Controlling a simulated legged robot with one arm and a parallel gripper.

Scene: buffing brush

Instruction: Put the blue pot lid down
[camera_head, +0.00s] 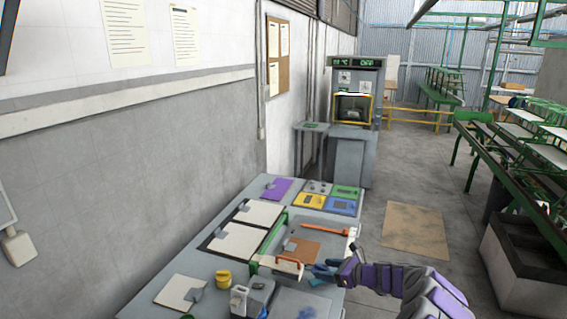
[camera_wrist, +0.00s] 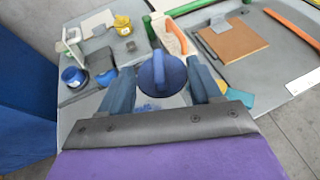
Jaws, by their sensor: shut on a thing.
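The blue pot lid (camera_wrist: 162,76) is a round blue disc with a raised ridge across its top, seen in the wrist view. My gripper (camera_wrist: 160,80) has its two blue-grey fingers on either side of the lid and is shut on it. In the head view my gripper (camera_head: 324,269) is over the right side of the grey table (camera_head: 170,254), and the lid cannot be told apart from the blue fingers there. A small blue pot (camera_wrist: 73,77) stands at the left in the wrist view. A yellow pot (camera_wrist: 123,25) stands behind it.
A brush with an orange handle (camera_head: 289,261) lies left of my gripper. A brown clipboard (camera_wrist: 236,44), an orange bar (camera_head: 325,230) and a teal piece (camera_wrist: 239,97) lie near. A white bottle (camera_head: 238,300) stands at the front. Blue marks show below the lid.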

